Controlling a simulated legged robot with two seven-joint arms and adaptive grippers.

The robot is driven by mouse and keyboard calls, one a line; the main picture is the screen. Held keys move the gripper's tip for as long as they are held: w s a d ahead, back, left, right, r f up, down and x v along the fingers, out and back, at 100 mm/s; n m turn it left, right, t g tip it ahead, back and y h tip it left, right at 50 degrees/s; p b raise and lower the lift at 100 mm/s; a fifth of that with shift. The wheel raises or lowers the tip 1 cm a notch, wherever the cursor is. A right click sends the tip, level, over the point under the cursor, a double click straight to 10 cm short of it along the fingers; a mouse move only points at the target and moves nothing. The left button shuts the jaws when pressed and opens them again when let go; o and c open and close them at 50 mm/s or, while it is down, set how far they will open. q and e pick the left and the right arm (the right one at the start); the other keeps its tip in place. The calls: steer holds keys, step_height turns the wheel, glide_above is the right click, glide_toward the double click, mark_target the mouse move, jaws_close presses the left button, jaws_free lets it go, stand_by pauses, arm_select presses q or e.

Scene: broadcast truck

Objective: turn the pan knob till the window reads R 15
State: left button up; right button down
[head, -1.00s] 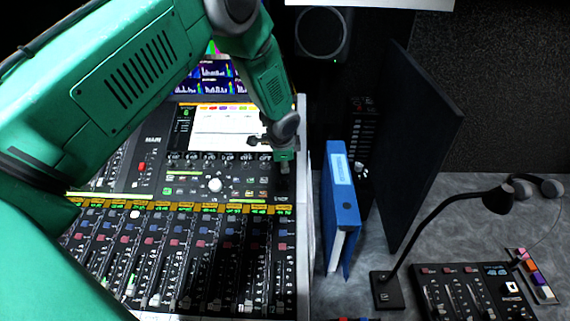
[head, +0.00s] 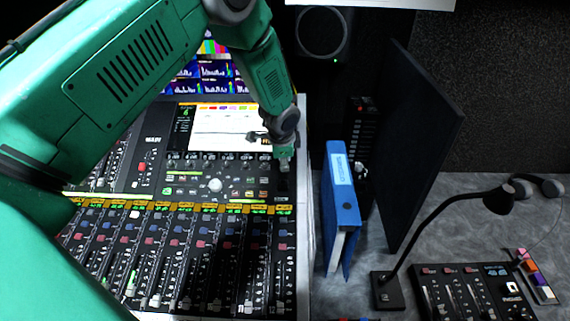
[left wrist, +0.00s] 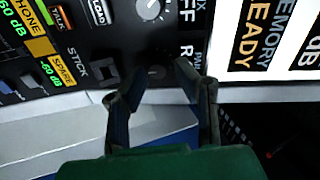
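The pan knob (left wrist: 152,76) is a small dark round knob with a light mark, on the black console panel in the left wrist view. The word PAN stands beside it. The window next to it shows a white R (left wrist: 187,50); the rest of its reading is hidden behind a finger. My left gripper (left wrist: 148,84) is open, with its two dark fingers apart and the knob between and just beyond the tips; I cannot tell whether they touch it. In the head view the left gripper (head: 284,166) is low over the console's right side. My right gripper is in neither view.
A larger pale knob (left wrist: 148,9) sits close by on the panel. The console's fader bank (head: 190,255) lies in front.

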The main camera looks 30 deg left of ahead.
arm_select(q)
steer(key=v, duration=1)
steer(key=shift+r, duration=0.25)
steer(key=shift+s+f, duration=0.1)
steer(key=shift+s, duration=0.1)
